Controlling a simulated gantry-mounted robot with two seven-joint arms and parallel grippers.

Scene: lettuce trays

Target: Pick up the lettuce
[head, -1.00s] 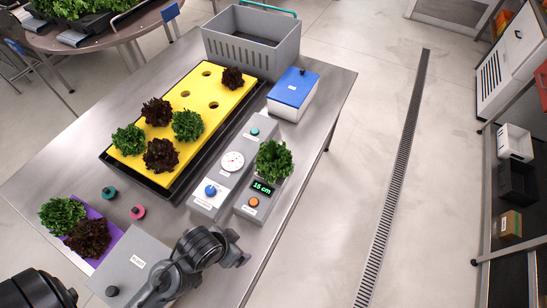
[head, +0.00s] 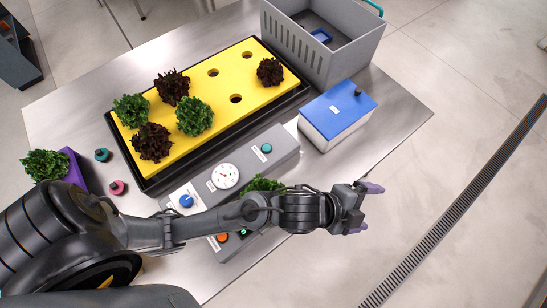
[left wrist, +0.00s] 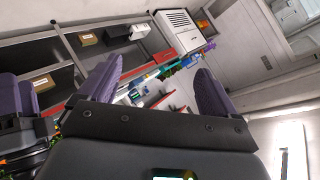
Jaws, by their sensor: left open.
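My left gripper (head: 366,208) is open and empty, past the right edge of the table and over the floor. My left arm stretches across the front of the table. A green lettuce (head: 262,184) on the grey measuring unit is mostly hidden behind the arm. On the yellow board (head: 190,140) stand a green lettuce (head: 194,117), another green lettuce (head: 130,110) and several dark red ones, one alone at the right (head: 270,71).
A grey crate (head: 322,50) stands at the back, and a white box with a blue lid (head: 338,108) at the right. A grey unit with a dial (head: 225,176) sits mid-table. Teal (head: 101,155) and pink (head: 118,187) knobs stand at the left. The right table corner is bare.

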